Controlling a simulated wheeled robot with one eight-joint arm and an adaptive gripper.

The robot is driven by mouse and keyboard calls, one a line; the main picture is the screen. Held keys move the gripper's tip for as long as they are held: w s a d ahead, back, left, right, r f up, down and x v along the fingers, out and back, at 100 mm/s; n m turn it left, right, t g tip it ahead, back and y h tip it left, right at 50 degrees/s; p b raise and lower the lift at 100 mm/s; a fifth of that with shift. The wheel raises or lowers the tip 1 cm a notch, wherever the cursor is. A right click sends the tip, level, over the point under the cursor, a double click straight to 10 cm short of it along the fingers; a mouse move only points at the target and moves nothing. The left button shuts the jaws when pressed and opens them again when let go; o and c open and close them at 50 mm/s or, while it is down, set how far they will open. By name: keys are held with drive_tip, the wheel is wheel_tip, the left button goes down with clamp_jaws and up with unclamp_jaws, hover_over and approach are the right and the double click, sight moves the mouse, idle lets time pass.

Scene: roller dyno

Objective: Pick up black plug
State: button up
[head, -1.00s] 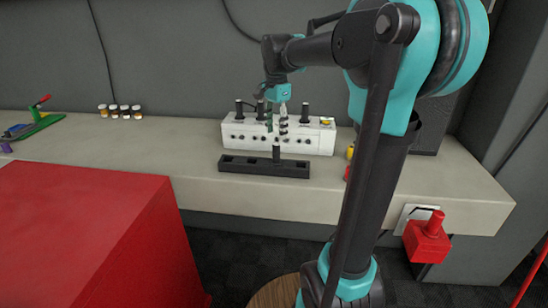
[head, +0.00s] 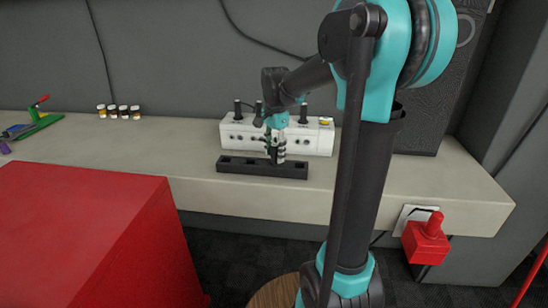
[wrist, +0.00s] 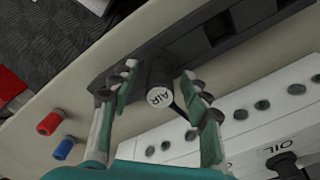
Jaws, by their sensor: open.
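The black plug (wrist: 160,90), with a white end marked AIR, stands upright in the black slotted rack (wrist: 150,52) in the wrist view. My gripper (wrist: 158,78) is open, with one finger on each side of the plug; I cannot tell if either finger touches it. In the head view my gripper (head: 276,156) is low over the black rack (head: 235,167) and hides most of the plug.
A white box (head: 318,140) with holes and more black plugs stands right behind the rack; its OIL label shows in the wrist view (wrist: 285,146). Red (wrist: 48,124) and blue (wrist: 63,149) pieces lie beside the rack. Small jars (head: 118,112) stand further left.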

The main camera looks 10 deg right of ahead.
clamp_jaws()
drive_tip(key=shift+r, duration=0.1)
idle(0.3)
